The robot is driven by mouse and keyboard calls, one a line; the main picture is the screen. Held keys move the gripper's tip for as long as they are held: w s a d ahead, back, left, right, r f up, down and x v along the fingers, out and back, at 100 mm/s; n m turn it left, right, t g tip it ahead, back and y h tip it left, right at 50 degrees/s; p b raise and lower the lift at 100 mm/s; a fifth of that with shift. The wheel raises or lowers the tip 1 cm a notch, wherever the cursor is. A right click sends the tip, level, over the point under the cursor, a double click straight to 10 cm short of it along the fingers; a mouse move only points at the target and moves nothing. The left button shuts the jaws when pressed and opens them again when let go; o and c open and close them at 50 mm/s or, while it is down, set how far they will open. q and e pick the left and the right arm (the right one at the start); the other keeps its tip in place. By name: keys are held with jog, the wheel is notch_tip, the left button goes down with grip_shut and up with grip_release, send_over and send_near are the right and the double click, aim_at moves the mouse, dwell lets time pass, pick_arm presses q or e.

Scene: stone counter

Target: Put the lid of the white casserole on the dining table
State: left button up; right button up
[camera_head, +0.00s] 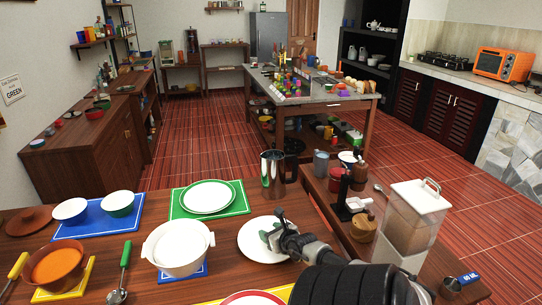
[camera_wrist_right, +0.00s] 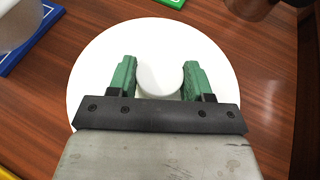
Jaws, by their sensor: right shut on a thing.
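The white lid (camera_head: 258,248) is a round disc over the bare wood of the dining table (camera_head: 155,212), right of the white casserole (camera_head: 178,262). I cannot tell whether the lid touches the table. My right gripper (camera_head: 272,237) is shut on the lid's knob. In the right wrist view the round knob (camera_wrist_right: 160,77) sits between the green fingers of the gripper (camera_wrist_right: 160,78), with the lid (camera_wrist_right: 100,60) spreading around it. The casserole stands uncovered on a blue mat. My left gripper is out of view.
A green mat (camera_head: 241,208) with a white plate lies behind. A metal pitcher (camera_head: 273,170) stands behind the lid. An orange-filled bowl (camera_head: 55,268), a ladle (camera_head: 124,270) and two small bowls are to the left. A clear dispenser (camera_head: 408,225) stands on the right.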

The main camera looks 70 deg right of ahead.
notch_tip(320, 180, down, 2)
jog(key=shift+f, duration=0.1)
jog(key=o, duration=1)
jog(key=shift+o, duration=0.2)
jog(key=shift+s+a, duration=0.1)
jog(key=shift+s, duration=0.1)
jog(key=p+v, duration=0.1)
jog(key=v, duration=1)
jog(key=shift+s+a+r, duration=0.1)
jog(key=shift+s+r, duration=0.15)
jog(key=shift+s, duration=0.05)
